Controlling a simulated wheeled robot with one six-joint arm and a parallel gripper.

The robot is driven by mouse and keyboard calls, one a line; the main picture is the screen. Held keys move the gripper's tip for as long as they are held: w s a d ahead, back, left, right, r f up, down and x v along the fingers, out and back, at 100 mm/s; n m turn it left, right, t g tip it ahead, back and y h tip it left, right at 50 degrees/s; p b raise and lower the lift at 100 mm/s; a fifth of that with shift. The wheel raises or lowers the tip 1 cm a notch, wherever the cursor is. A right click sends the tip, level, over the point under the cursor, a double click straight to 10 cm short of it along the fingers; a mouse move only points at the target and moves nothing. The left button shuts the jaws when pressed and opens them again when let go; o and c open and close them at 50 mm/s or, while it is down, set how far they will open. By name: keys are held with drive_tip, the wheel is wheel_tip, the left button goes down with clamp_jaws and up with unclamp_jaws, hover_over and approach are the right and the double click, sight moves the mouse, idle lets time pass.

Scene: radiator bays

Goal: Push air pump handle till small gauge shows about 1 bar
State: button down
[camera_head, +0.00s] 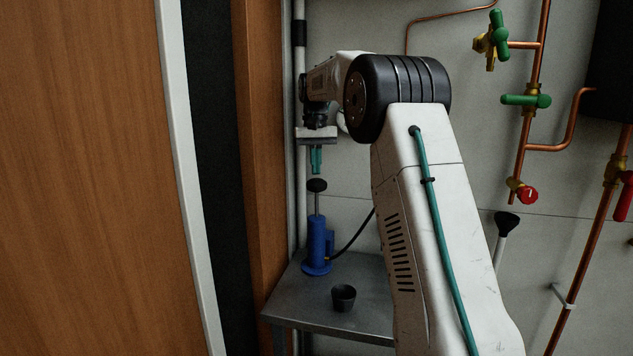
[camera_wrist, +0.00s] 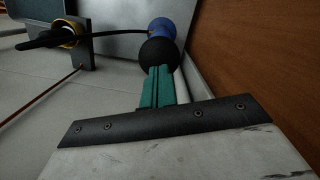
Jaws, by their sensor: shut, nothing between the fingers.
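The blue air pump (camera_head: 318,246) stands upright on a grey metal table, with its rod raised and a black round handle (camera_head: 317,185) on top. My gripper (camera_head: 316,170) is shut and empty, with its teal fingers pointing down just above the handle; a small gap shows between them. In the wrist view the shut fingertips (camera_wrist: 158,72) overlap the edge of the black handle (camera_wrist: 158,52), with the blue pump body (camera_wrist: 162,28) behind it. I cannot make out a gauge face or a reading in either view.
A small black cup (camera_head: 343,297) stands on the table (camera_head: 365,312) near the pump. A black hose (camera_head: 353,237) leaves the pump to the right. A wooden panel (camera_head: 258,150) is close on the left. Copper pipes with green valves (camera_head: 526,100) run along the right wall.

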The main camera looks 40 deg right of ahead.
drive_tip(key=shift+f, duration=0.4)
drive_tip(key=shift+f, duration=3.2)
drive_tip(key=shift+w+d+r, duration=0.25)
drive_tip(key=shift+w+d, duration=0.1)
drive_tip(key=shift+w, duration=0.3)
drive_tip(key=shift+w+d+r, duration=0.25)
drive_tip(key=shift+w+d, duration=0.05)
drive_tip(key=shift+w, duration=0.35)
drive_tip(key=shift+r, duration=0.1)
wheel_tip(320, 180, up, 8)
hover_over(316, 179)
drive_tip(key=w+d, duration=0.2)
drive_tip(key=w, duration=0.1)
drive_tip(key=shift+w+a, duration=0.15)
drive_tip(key=shift+a, duration=0.05)
